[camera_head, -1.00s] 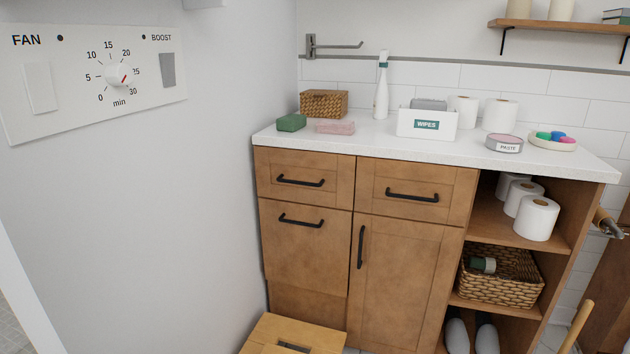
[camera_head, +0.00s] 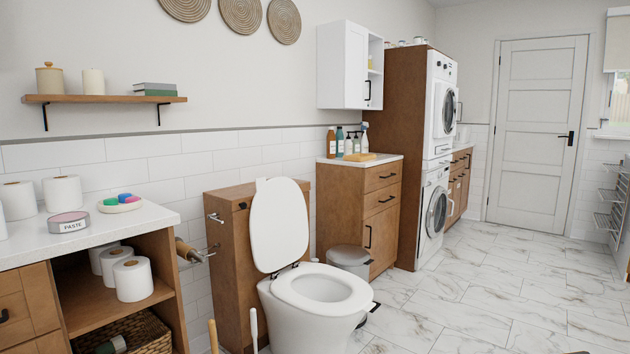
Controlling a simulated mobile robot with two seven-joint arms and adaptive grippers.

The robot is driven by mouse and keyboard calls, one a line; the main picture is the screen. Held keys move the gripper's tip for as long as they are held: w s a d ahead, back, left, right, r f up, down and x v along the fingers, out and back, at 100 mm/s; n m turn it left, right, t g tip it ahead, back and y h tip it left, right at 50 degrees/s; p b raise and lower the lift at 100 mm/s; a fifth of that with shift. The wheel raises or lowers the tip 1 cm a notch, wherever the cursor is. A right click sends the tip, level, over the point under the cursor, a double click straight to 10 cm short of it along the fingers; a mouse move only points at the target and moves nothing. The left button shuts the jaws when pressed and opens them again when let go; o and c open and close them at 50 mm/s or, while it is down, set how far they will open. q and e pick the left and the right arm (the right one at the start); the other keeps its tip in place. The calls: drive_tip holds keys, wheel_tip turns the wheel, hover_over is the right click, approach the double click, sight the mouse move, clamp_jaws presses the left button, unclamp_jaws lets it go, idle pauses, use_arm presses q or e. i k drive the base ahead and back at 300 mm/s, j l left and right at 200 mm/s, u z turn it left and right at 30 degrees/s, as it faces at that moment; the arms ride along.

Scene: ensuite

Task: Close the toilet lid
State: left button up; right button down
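The white toilet (camera_head: 318,310) stands in the middle of the head view, in front of a wooden cistern box (camera_head: 228,235). Its lid (camera_head: 279,225) is raised and leans back against the box. The seat ring (camera_head: 322,288) lies down on the bowl, and the bowl's opening shows. Neither of my grippers is in view.
A wooden counter (camera_head: 150,221) with open shelves stands left of the toilet. A toilet roll holder (camera_head: 190,252) and upright handles (camera_head: 254,328) are between them. A pedal bin (camera_head: 350,260) stands right of the toilet, near a wooden cabinet (camera_head: 380,210). The marble floor (camera_head: 480,290) to the right is mostly clear.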

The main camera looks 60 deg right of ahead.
sight(278, 230)
drive_tip(key=z, duration=1.6)
drive_tip(key=i+u, duration=0.35)
drive_tip(key=i+l+u, duration=0.1)
drive_tip(key=u, duration=0.25)
drive_tip(key=i+l+u, duration=0.2)
drive_tip(key=u, duration=0.15)
drive_tip(key=i, duration=0.1)
